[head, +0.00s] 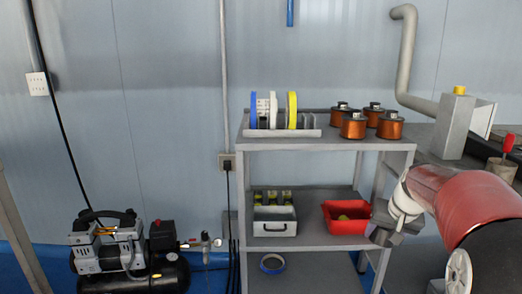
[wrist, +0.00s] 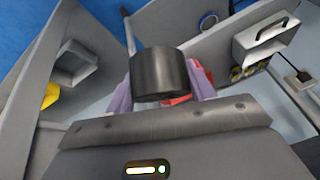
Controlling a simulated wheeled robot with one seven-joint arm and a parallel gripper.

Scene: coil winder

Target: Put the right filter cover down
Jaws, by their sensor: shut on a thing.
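In the wrist view a dark grey cylinder (wrist: 160,75), which I take to be the right filter cover, sits between the two pale purple fingers of my gripper (wrist: 160,88). The gripper is shut on it. The cylinder's side faces the camera. In the head view my gripper (head: 383,228) is at the right, beside the shelf cart (head: 300,241) and just right of the red bin (head: 338,224). The held cylinder cannot be made out clearly there. Part of the red bin shows behind the cylinder in the wrist view.
The cart's top holds a tray (head: 280,133) with spools, and several copper coils (head: 353,125). Its middle shelf holds a grey toolbox (head: 274,222). A blue tape roll (head: 272,263) lies lower down. A compressor (head: 120,250) stands left. A grey machine (head: 453,125) is at right.

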